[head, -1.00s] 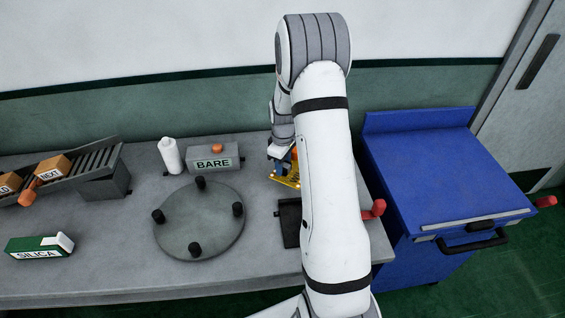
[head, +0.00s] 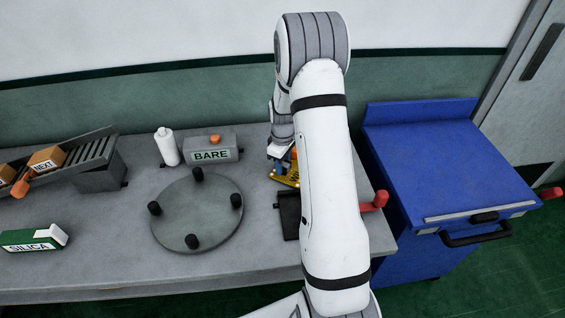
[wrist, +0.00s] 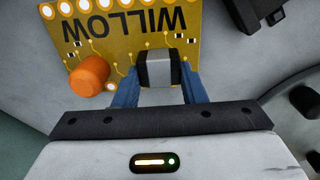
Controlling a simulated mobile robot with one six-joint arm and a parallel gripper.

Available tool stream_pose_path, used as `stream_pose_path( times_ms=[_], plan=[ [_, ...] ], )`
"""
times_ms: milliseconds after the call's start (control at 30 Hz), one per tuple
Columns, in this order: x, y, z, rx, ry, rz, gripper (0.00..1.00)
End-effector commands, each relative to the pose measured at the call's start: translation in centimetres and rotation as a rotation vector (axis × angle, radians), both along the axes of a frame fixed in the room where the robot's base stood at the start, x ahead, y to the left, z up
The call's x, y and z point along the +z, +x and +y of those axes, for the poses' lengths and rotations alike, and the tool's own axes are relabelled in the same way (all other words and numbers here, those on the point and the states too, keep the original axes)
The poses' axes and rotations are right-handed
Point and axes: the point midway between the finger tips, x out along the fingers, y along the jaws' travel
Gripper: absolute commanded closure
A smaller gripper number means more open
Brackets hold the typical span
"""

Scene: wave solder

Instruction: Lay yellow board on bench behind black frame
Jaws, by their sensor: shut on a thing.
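The yellow board (wrist: 130,45), marked WILLOW, fills the upper part of the wrist view. It carries an orange knob (wrist: 88,75) and a grey-and-black block (wrist: 160,68). My gripper (wrist: 160,84) has its blue fingers shut on that block. In the head view a small part of the board (head: 286,179) shows beside my arm, just behind the black frame (head: 289,216). My arm hides the right part of the frame. A black piece at the top right of the wrist view looks like the frame (wrist: 255,14). I cannot tell whether the board touches the bench (head: 130,270).
Left of the frame stands a round grey plate (head: 195,212) with black posts. Behind it are a white bottle (head: 166,147) and a BARE box (head: 211,148). A red handle (head: 374,201) sits at the bench's right edge, with a blue cart (head: 440,160) beyond.

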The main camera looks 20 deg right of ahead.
Motion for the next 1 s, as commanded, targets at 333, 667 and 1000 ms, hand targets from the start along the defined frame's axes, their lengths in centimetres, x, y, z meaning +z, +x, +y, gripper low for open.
stream_pose_path(
  times_ms=[333,667,1000],
  plan=[
    [-0.6,0.02,0.03,0.0,0.0,0.0,0.94],
    [-0.74,0.03,0.09,0.002,0.0,0.0,0.49],
    [-0.77,0.02,0.09,0.002,0.0,0.0,0.37]
  ],
)
